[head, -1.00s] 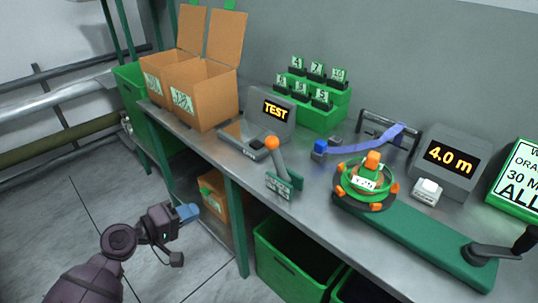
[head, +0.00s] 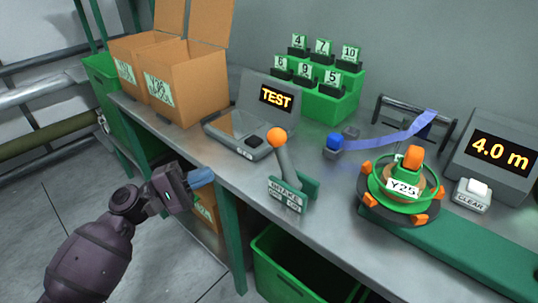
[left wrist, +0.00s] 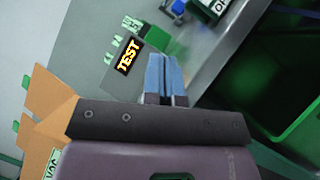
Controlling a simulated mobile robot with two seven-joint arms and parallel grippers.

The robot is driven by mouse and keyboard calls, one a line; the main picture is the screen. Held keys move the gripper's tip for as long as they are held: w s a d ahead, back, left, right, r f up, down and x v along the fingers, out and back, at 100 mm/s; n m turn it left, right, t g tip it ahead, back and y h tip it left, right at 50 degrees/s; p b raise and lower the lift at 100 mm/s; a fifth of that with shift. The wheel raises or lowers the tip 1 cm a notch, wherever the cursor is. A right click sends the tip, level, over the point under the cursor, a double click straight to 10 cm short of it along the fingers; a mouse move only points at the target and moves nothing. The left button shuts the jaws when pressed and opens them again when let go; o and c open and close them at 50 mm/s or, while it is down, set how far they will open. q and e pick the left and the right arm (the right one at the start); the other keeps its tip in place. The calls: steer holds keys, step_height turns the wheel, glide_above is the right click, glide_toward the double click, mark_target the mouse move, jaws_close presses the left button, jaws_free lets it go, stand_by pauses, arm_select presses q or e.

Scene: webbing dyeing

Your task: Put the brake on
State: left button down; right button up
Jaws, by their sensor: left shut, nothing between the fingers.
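The brake lever (head: 283,158) has a grey shaft and an orange ball knob (head: 277,137). It rises from a green bracket (head: 302,186) at the front edge of the bench, with a white label plate (head: 286,195). The lever leans a little to the left. My left gripper (head: 205,177) is in front of the bench edge, left of the lever and apart from it. Its blue fingers (left wrist: 164,75) are together and empty in the left wrist view. My right gripper is not in view.
A tester reading TEST (head: 274,97) stands behind the lever. A green reel (head: 395,192) labelled Y25 with orange pegs sits to the right. Cardboard boxes (head: 188,90) stand at the left of the bench. A green bin (head: 292,270) is below. The floor at left is clear.

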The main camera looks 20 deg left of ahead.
mark_target(283, 155)
arm_select(q)
steer(key=shift+w+r+h, duration=0.1)
steer(key=shift+w+h, duration=0.15)
steer(key=shift+h, duration=0.05)
steer(key=x, duration=0.9)
steer(key=shift+w+d, duration=0.15)
steer(key=d, duration=0.1)
steer(key=d+r, duration=0.1)
steer(key=d, duration=0.1)
steer(key=shift+r, duration=0.3)
steer(key=shift+d+r, duration=0.1)
steer(key=shift+d, duration=0.4)
